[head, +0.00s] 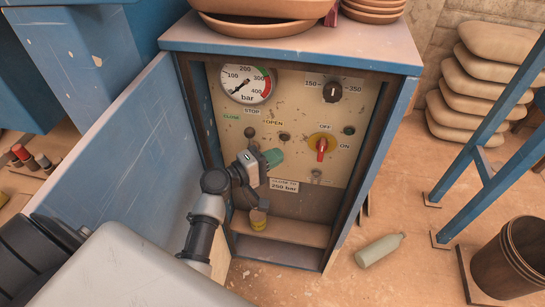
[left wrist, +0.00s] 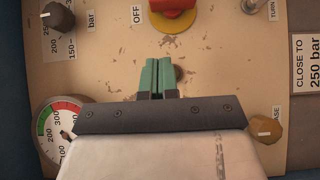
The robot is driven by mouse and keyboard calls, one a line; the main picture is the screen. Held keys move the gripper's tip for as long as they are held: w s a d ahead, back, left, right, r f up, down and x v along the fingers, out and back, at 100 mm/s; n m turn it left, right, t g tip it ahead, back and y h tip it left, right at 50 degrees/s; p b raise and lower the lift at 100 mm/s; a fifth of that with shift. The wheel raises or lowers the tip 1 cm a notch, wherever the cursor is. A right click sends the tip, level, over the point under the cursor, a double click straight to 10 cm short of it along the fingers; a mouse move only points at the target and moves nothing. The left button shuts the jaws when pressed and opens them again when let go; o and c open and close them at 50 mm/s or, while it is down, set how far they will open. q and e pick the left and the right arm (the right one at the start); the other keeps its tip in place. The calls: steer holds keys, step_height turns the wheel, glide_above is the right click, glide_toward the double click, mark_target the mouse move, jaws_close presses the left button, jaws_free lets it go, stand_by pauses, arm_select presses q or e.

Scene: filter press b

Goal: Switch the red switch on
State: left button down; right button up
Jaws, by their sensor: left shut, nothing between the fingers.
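The red switch (head: 321,149) sits on a round yellow plate at the right of the cabinet's panel. Its handle stands upright, in line with the OFF label above it; the ON label is to its right. In the left wrist view the red switch (left wrist: 172,8) is cut off by the top edge. My left gripper (head: 277,156) has green fingers, shut and empty, in front of the panel to the left of the switch and apart from it. The shut fingers also show in the left wrist view (left wrist: 158,64), below the switch. My right gripper is not in view.
A pressure gauge (head: 246,84) and a black knob (head: 332,91) are higher on the panel. An ochre knob (head: 258,218) is below my gripper. Bowls (head: 262,25) stand on the cabinet top. A bottle (head: 379,250) lies on the floor, near a bucket (head: 508,258) and a blue frame.

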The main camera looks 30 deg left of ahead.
mark_target(322, 149)
arm_select(q)
steer(key=shift+w+d+p, duration=0.65)
steer(key=shift+w+d, duration=2.55)
steer(key=shift+d, duration=0.2)
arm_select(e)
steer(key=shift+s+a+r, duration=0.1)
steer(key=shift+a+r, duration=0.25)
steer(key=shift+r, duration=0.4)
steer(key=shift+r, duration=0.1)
